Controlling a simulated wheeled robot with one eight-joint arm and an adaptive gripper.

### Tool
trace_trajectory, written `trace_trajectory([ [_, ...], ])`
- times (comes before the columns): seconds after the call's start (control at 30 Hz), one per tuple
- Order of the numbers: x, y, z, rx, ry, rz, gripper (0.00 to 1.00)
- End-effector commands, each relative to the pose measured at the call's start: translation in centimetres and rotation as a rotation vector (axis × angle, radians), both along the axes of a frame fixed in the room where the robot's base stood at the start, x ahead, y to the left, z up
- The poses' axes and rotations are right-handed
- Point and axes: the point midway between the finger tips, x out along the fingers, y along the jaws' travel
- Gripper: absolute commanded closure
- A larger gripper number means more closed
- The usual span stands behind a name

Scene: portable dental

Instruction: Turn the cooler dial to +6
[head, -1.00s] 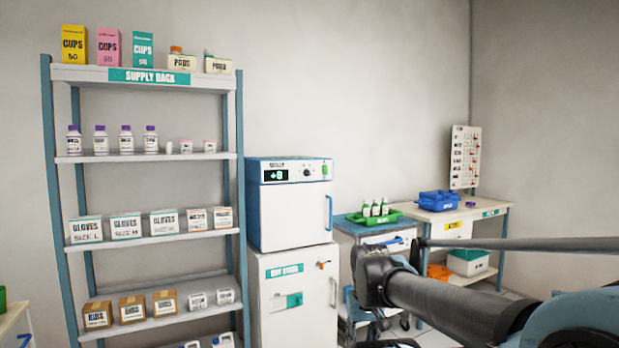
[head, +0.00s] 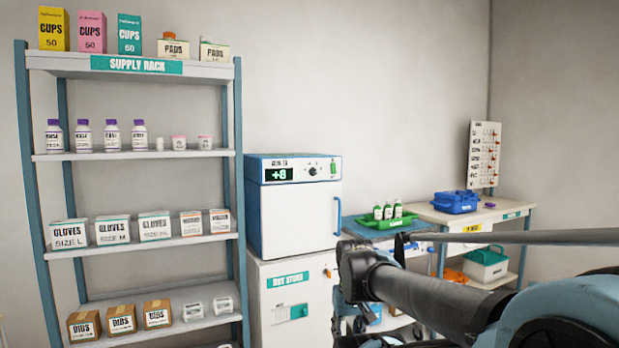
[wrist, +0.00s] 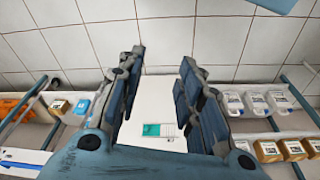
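The cooler (head: 292,218) is a white-fronted box with blue trim on top of a white cabinet in the head view. Its display (head: 279,174) reads +8. The small dark round dial (head: 313,170) sits right of the display on the top strip. My gripper (wrist: 161,65) shows in the wrist view with its two fingers apart and nothing between them. It is away from the dial, which does not show in the wrist view. In the head view my arm reaches in from the lower right, below and right of the cooler.
The cabinet (head: 267,269) under the cooler has a teal label. A tall supply rack (head: 238,200) stands close on the left. A cart with a green tray (head: 408,220) and a table with a blue bin (head: 455,202) stand on the right. The wall above the cooler is bare.

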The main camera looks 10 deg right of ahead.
Motion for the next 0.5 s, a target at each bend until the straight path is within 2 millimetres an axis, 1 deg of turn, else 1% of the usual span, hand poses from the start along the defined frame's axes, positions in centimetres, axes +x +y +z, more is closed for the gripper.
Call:
trace_trajectory([
  [0.13,0.0,0.0,0.0,0.0,0.0,0.0,0.67],
  [0.17,0.0,0.0,0.0,0.0,0.0,0.0,0.62],
  [0.2,0.0,0.0,0.0,0.002,-0.001,-0.002,0.53],
  [0.23,-0.5,0.1,0.4,0.006,-0.011,-0.005,0.52],
  [0.3,-0.2,0.6,0.9,0.035,-0.026,-0.028,0.52],
  [0.37,0.9,1.4,1.7,0.083,-0.044,-0.068,0.52],
  [0.47,3.9,3.4,3.8,0.218,-0.09,-0.181,0.52],
  [0.5,5.5,4.3,5.0,0.29,-0.112,-0.242,0.52],
])
